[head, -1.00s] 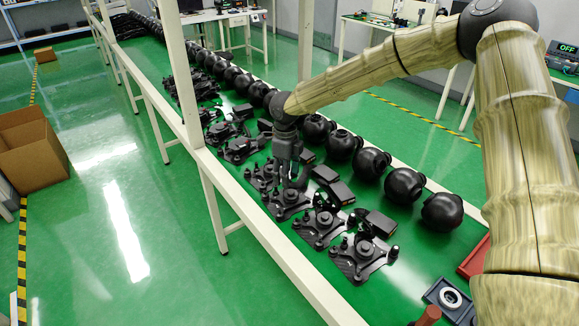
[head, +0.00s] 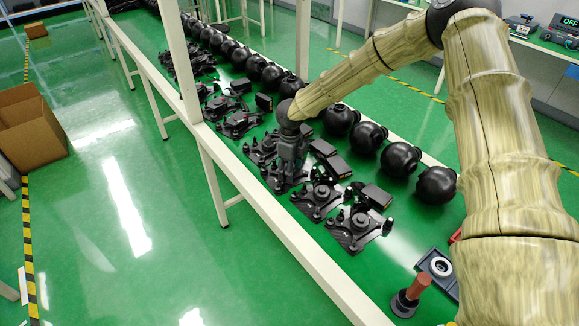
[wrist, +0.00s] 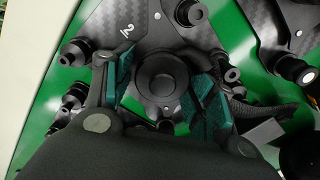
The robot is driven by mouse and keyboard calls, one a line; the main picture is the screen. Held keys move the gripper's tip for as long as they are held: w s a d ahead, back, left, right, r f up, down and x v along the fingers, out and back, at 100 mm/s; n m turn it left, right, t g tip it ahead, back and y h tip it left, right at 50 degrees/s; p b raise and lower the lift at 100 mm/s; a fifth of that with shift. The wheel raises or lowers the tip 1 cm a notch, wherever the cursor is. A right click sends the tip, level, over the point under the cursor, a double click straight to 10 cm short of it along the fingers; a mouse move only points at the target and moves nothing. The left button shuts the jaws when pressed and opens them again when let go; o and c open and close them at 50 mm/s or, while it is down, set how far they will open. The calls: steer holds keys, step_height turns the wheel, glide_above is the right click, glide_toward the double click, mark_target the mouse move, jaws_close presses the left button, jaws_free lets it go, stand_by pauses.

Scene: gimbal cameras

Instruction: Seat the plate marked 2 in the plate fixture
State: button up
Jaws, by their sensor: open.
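The plate marked 2 (wrist: 140,30) is a dark carbon-fibre plate with a white "2" and black posts at its corners. It lies on the green bench top in the near row of similar plates. My gripper (wrist: 158,80) is open, with its teal-padded fingers on either side of the round black knob (wrist: 161,77) at the plate's middle. A gap shows between the knob and at least the right finger. In the head view my gripper (head: 289,180) points down and hides most of this plate. I cannot make out which thing is the plate fixture.
Other plates (head: 356,232) lie close by, with black boxes (head: 376,196) beside them. A row of black round housings (head: 435,184) runs behind. A grey block with a pale ring (head: 440,265) and an orange-handled tool (head: 416,288) stand at the near right. A white post (head: 180,60) rises on the left.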

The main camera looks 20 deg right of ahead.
steer(key=c, duration=1)
steer(key=shift+o, duration=0.2)
steer(key=shift+r, duration=0.15)
steer(key=shift+r+p, duration=3.1)
steer(key=shift+r, duration=1.05)
